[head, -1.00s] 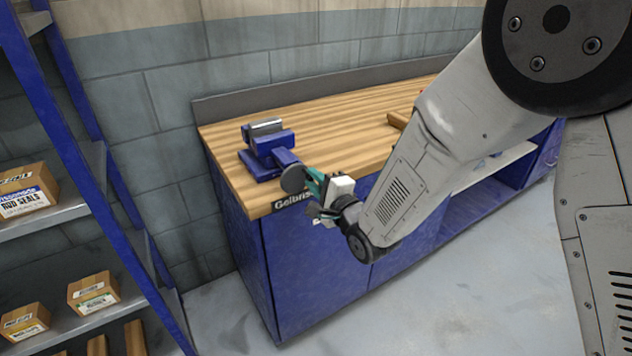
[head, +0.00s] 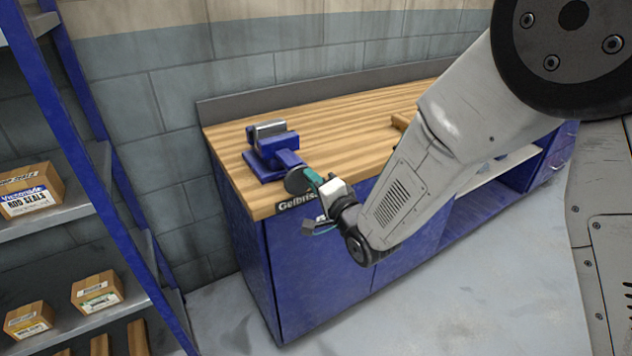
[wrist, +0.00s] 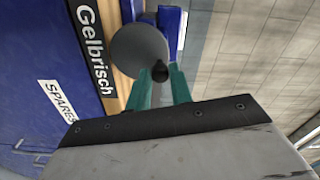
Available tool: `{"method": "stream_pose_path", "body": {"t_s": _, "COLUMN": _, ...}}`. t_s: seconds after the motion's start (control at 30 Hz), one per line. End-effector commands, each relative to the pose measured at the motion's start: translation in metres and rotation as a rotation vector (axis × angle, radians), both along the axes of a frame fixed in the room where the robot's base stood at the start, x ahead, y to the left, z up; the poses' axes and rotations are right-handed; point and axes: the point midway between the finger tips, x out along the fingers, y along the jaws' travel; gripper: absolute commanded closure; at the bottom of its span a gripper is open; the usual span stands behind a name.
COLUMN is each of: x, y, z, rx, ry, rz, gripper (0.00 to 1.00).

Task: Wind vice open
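The blue vice (head: 272,145) stands on the left end of the wooden bench top, with a grey jaw block on top. Its round grey handwheel (head: 298,181) faces out over the bench's front edge. It also shows in the wrist view (wrist: 138,48), with a small black knob (wrist: 160,72) near its rim. My gripper (head: 312,178) is at the handwheel. In the wrist view its green fingers (wrist: 160,80) stand one on each side of the knob and look closed on it. The vice's jaw gap is hard to make out.
The bench (head: 222,152) has blue cabinets and a "Gelbrisch" label (wrist: 92,45) beside the wheel. A blue-framed shelf with boxes (head: 28,190) stands at the left. A wooden piece (head: 401,121) lies farther along the bench. The floor in front is clear.

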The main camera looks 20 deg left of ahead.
Motion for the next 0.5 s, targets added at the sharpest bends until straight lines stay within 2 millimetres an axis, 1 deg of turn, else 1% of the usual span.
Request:
{"method": "stream_pose_path", "body": {"t_s": 0.33, "x": -0.001, "y": -0.002, "z": 0.0, "rx": 0.006, "ry": 0.008, "rz": 0.0, "gripper": 0.64}}
{"method": "stream_pose_path", "body": {"t_s": 0.5, "x": -0.011, "y": -0.014, "z": 0.0, "rx": 0.005, "ry": 0.009, "rz": -0.001, "gripper": 0.64}}
